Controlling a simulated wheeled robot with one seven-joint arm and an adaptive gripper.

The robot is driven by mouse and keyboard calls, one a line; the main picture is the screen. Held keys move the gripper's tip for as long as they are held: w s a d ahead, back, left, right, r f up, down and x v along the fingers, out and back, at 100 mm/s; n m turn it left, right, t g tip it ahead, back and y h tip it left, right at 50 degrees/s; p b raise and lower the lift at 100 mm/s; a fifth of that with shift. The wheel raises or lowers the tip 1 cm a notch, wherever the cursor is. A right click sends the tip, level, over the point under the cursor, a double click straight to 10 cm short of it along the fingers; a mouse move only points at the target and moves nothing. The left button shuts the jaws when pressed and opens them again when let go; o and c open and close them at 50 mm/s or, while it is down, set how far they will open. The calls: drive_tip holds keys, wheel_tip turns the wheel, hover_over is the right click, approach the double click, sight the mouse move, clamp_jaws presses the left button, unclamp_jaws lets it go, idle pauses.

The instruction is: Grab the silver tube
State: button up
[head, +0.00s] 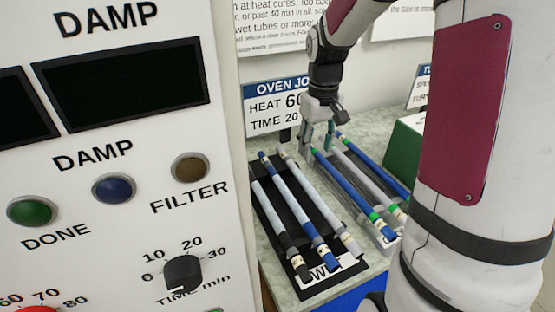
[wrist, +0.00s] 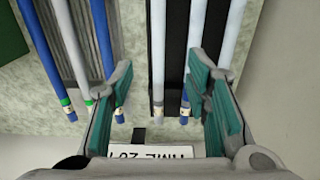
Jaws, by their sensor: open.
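The pale silver tube (head: 318,202) with grey ends lies on the right side of the black rack in the head view. In the wrist view it is the pale tube (wrist: 157,50) between my two fingers, its banded end toward the bottom. Another silver-grey tube (head: 368,172) with green bands lies in the grey rack, also at the left of the wrist view (wrist: 75,52). My gripper (head: 318,141) is open above the racks' far ends. In the wrist view its fingers (wrist: 161,85) stand apart, the right one close to a blue-ended pale tube (wrist: 188,60).
The black rack (head: 270,220) also holds a black-ended tube (head: 278,215). The grey rack (head: 352,217) holds blue tubes (head: 347,183) beside the silver one. A sign (head: 277,105) stands behind. A control panel (head: 120,230) fills the left; a green box (head: 402,150) is at right.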

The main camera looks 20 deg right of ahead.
wheel_tip(320, 180, down, 2)
hover_over(312, 189)
wheel_tip(312, 189, down, 8)
drive_tip(key=shift+d+r+b, duration=0.1)
drive_tip(key=shift+d+b, duration=0.05)
drive_tip(key=shift+b, duration=0.15)
drive_tip(key=shift+f, duration=2.9)
drive_tip(key=shift+c, duration=0.6)
clamp_jaws()
